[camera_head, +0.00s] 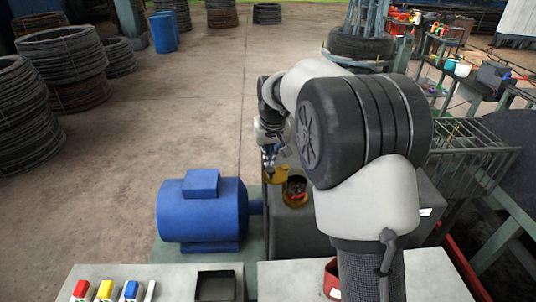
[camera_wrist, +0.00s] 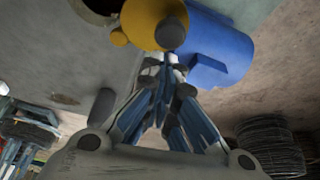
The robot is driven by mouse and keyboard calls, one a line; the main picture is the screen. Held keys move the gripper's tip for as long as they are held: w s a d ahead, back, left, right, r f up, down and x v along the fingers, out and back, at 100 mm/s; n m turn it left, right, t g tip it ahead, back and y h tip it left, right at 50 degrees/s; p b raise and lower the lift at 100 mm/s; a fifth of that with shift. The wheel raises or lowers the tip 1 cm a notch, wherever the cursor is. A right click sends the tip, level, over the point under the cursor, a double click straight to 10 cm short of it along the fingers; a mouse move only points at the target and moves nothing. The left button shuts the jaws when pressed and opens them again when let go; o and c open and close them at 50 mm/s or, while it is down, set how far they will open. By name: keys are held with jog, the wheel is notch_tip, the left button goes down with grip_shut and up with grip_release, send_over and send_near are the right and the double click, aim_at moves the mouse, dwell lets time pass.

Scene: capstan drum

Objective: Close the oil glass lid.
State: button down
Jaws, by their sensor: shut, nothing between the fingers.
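The oil glass (camera_head: 297,200) is a round opening with a yellow rim and dark inside, on top of the grey housing. Its yellow lid (camera_head: 278,175) stands open at the left of the opening. In the wrist view the lid (camera_wrist: 143,18) is at the top middle, with a grey round knob (camera_wrist: 171,36) in front of it. Part of a dark opening (camera_wrist: 97,8) shows left of it. My gripper (camera_wrist: 171,62) is shut and empty, its fingertips just below the knob; I cannot tell whether they touch. In the head view my gripper (camera_head: 269,160) is close by the lid.
A blue motor (camera_head: 202,212) stands left of the grey housing (camera_head: 284,232), also seen in the wrist view (camera_wrist: 222,45). A control panel with coloured buttons (camera_head: 105,290) is at the front left. Wire coils (camera_head: 65,65) stand far left. The floor behind the motor is clear.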

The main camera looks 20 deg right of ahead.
aim_at(285, 179)
jog(key=shift+s+n+y, duration=0.3)
jog(key=shift+s+n, duration=0.15)
jog(key=shift+n, duration=0.45)
jog(key=shift+s+d+n+y+b, duration=0.2)
jog(key=shift+s+n+b, duration=0.15)
jog(key=shift+n, duration=0.25)
jog(key=shift+s+d+n+y+b, duration=0.1)
jog(key=shift+s+n+y+b, duration=0.2)
jog(key=shift+n, duration=0.3)
jog(key=n, duration=0.1)
jog(key=s+d+n+b, duration=0.1)
jog(key=n, duration=0.1)
jog(key=n+g+y, duration=0.1)
jog(key=shift+s+d+n, duration=0.15)
jog(key=shift+s+n, duration=0.15)
jog(key=d+n, duration=0.1)
jog(key=n, duration=0.1)
jog(key=s+d+n+g+y, duration=0.1)
jog(key=n, duration=0.2)
jog(key=d+n+g+p, duration=0.1)
jog(key=n, duration=0.2)
jog(key=shift+s+d+r+y, duration=0.1)
jog(key=shift+s+d+y, duration=0.1)
jog(key=shift+d+y, duration=0.1)
jog(key=shift+d+p, duration=0.2)
jog(key=shift+p, duration=0.2)
jog(key=shift+d, duration=0.1)
